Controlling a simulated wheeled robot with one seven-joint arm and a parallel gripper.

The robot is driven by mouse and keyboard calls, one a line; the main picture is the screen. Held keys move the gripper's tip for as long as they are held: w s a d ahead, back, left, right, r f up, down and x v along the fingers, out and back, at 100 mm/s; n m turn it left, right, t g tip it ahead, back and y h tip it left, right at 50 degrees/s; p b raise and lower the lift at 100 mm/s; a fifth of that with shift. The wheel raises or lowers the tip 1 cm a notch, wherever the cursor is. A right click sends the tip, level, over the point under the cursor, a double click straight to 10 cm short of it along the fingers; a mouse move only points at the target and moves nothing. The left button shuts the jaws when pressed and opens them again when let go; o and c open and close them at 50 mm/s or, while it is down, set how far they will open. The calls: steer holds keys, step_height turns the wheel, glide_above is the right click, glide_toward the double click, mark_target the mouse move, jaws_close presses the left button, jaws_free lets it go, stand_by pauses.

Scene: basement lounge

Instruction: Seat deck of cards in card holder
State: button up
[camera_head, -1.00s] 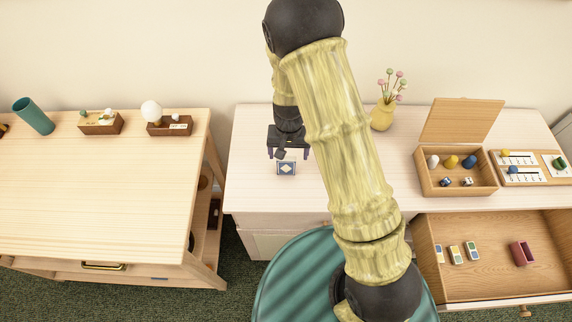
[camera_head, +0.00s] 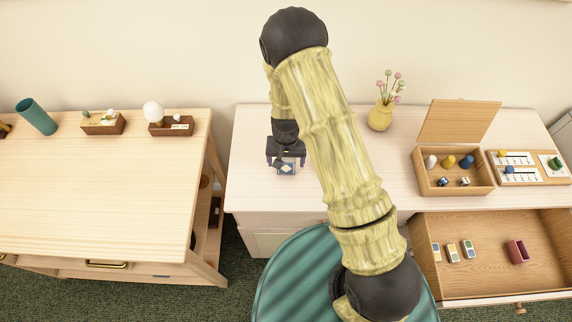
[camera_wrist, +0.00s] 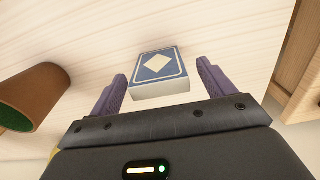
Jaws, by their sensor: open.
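The deck of cards (camera_head: 286,169) is a blue box with a white border and a white diamond. It lies flat on the pale cabinet top. My gripper (camera_head: 286,159) is low at its far side. In the wrist view the deck (camera_wrist: 158,70) lies between the two purple fingers of my open gripper (camera_wrist: 162,76), with a gap at each side. A small maroon open-topped box (camera_head: 518,252) stands in the open drawer at the right; it looks like the card holder, though I cannot be sure.
The open drawer (camera_head: 478,285) also holds several small card-like blocks (camera_head: 452,251). A lidded wooden box (camera_head: 455,184), a game board (camera_head: 530,176) and a yellow vase (camera_head: 381,115) stand on the cabinet. A brown cup (camera_wrist: 45,90) with green inside lies left of my gripper in the wrist view.

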steer(key=c, duration=1.1)
steer(key=shift+r, duration=0.1)
step_height(320, 180, up, 10)
steer(key=shift+f+b, duration=0.1)
steer(key=shift+b, duration=0.85)
